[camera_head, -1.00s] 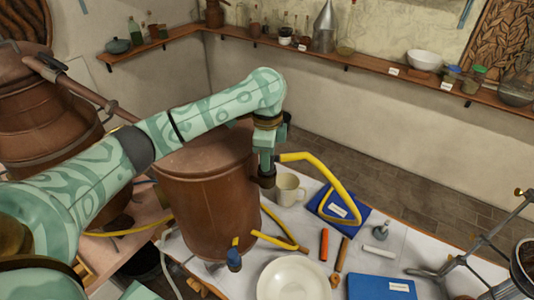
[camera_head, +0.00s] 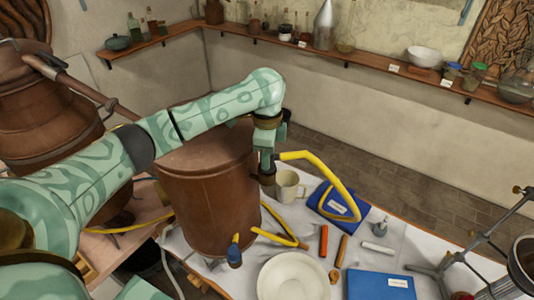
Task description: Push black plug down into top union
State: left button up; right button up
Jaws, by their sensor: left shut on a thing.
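My left gripper (camera_head: 267,160) points down at the right side of the brown copper vessel (camera_head: 208,205), near its upper edge. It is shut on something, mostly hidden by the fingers. A dark, short cylindrical piece (camera_head: 267,180) shows just below the fingertips; I cannot tell whether it is the black plug or the top union. A yellow hose (camera_head: 310,157) starts just right of the fingers and loops over the table. I cannot clearly make out the plug, or how deep it sits. My right gripper is not in view.
A cream mug (camera_head: 290,186) stands close right of the gripper. Blue books (camera_head: 338,202), (camera_head: 380,286), a white plate (camera_head: 293,279), an orange stick (camera_head: 323,240) and a metal stand (camera_head: 480,245) crowd the table. A lower blue-ended hose fitting (camera_head: 234,253) is at the vessel's front.

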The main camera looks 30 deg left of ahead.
pick_arm(q)
jog(key=shift+f, duration=0.35)
dwell(0.8)
jog(key=o, duration=1.1)
jog(key=shift+r, duration=3.5)
